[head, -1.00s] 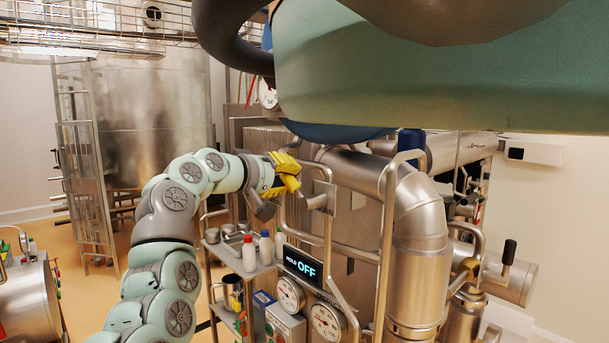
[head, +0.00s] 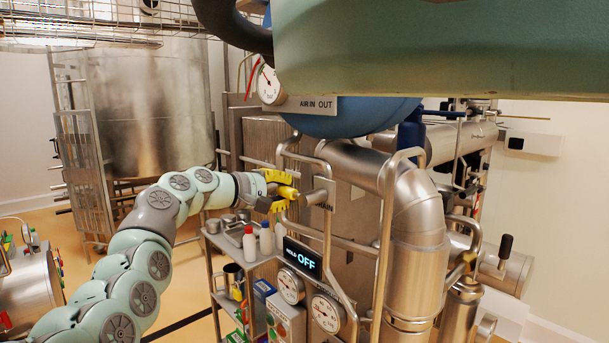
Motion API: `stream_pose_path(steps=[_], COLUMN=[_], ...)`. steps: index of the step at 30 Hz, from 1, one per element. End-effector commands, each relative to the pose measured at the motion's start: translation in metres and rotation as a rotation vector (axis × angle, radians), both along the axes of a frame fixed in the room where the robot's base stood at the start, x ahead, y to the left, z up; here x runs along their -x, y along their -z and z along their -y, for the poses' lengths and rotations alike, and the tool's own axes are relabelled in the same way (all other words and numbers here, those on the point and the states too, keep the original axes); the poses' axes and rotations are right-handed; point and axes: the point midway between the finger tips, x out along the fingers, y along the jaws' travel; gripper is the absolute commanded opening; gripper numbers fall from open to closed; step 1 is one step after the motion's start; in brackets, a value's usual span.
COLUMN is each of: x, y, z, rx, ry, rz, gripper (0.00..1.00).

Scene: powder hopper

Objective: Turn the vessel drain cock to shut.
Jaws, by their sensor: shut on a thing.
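A shelf cart (head: 245,262) with small bottles stands below my gripper. A display (head: 302,257) reading "HOLD OFF" and gauges (head: 327,313) are to its right. Upright metal rails (head: 386,240) and a thick pipe (head: 417,260) stand close on the right. A blue vessel (head: 365,116) hangs above.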

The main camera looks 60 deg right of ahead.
Motion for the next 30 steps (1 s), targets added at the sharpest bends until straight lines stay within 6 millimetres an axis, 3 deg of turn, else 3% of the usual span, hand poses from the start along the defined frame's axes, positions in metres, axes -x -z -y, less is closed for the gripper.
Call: stream_pose_path(steps=[1,16,17,18,25,30], x=[-0.0007,0.0003,0.0003,0.0004,0.0004,0.0004], y=[0.0089,0.0136,0.0138,0.0137,0.0106,0.0080], z=[-0.0012,-0.0013,-0.0014,-0.0013,-0.0008,-0.0005], rx=[-0.021,-0.031,-0.032,-0.031,-0.025,-0.018], ry=[0.002,0.005,0.005,0.005,0.003,0.002], rz=[-0.009,-0.019,-0.019,-0.019,-0.018,-0.016], gripper=[0.00,0.00,0.25,0.29,0.53,0.54])
